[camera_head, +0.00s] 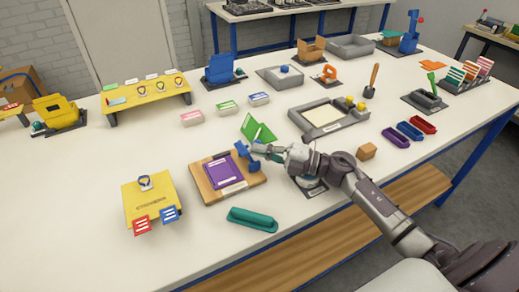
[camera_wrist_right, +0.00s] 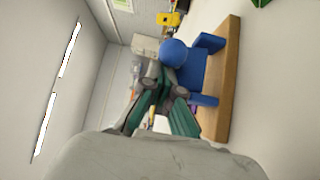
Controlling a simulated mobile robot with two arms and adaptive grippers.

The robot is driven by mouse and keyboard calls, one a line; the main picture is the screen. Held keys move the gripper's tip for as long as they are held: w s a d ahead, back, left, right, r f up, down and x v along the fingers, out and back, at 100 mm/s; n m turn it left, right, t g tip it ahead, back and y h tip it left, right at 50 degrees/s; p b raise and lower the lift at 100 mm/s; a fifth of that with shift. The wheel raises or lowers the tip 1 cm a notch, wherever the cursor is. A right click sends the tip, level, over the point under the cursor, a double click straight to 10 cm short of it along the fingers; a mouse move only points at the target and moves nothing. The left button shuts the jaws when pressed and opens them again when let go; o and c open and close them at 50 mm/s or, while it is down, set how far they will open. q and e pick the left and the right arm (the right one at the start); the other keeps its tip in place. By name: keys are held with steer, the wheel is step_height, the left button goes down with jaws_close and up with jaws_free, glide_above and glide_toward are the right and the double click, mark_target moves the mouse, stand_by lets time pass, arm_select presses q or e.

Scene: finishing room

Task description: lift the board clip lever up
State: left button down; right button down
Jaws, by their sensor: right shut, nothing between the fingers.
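The wooden board (camera_head: 256,181) lies near the table's front edge with a purple sheet (camera_head: 222,170) on it. The blue clip lever (camera_head: 242,152) stands at the board's far right corner, tilted up. In the right wrist view its round blue knob (camera_wrist_right: 174,52) and blue body (camera_wrist_right: 205,68) show beside the board's edge (camera_wrist_right: 226,95). My right gripper (camera_head: 257,149) is shut and empty, its fingertips close beside the lever. In the wrist view the fingers (camera_wrist_right: 160,82) are close to the knob; I cannot tell whether they touch. My left gripper is not in view.
A green folded stand (camera_head: 258,130) is just behind the lever. A small wooden block (camera_head: 367,151) is right of my arm.

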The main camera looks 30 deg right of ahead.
steer(key=v, duration=1.1)
steer(key=shift+s+d, duration=0.25)
steer(key=shift+d, duration=0.05)
steer(key=shift+r, duration=0.1)
